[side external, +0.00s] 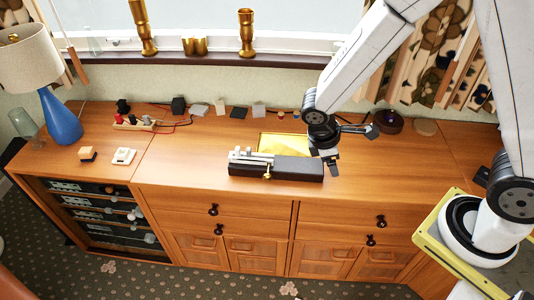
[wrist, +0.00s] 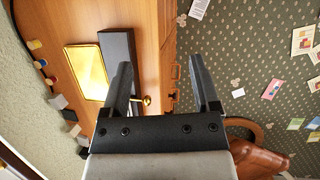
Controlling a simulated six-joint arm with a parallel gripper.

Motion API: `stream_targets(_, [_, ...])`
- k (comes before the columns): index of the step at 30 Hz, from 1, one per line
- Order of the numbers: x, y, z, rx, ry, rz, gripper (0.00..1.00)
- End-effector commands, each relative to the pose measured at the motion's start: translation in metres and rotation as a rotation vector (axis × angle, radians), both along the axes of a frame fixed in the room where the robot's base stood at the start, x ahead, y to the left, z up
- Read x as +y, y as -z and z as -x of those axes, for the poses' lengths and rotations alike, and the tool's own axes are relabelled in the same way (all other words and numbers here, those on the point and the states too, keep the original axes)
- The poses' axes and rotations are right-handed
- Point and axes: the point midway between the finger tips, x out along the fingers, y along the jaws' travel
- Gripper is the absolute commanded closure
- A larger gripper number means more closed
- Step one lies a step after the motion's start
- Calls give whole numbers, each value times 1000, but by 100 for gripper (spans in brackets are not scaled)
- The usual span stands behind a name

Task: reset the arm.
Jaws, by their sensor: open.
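My gripper (side external: 354,152) is above the wooden sideboard (side external: 390,170), just right of a long black box (side external: 300,170). In the wrist view my gripper (wrist: 160,63) has its two dark fingers spread wide apart, with nothing between them. The black box (wrist: 117,45) and a gold plate (wrist: 86,72) lie left of the fingers there. The left finger overlaps the box's edge in the picture; I cannot tell the exact gap. My arm reaches in from the right in the side view.
A blue lamp (side external: 61,118) stands at the left end. Small blocks, wires and a dark round item (side external: 387,121) line the back. Brass vases (side external: 246,32) stand on the window sill. The sideboard front right of the box is clear. Patterned carpet (wrist: 245,60) lies beyond its edge.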

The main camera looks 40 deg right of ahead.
Motion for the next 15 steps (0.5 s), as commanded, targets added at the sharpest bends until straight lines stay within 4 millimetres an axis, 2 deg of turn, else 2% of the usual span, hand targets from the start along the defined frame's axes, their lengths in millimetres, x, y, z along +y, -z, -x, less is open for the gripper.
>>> stream_targets(3, [-3, -15, 9, -91, 156, -82, 22])
stream_targets(15, [-12, -55, 30, -386, 650, -313, 22])
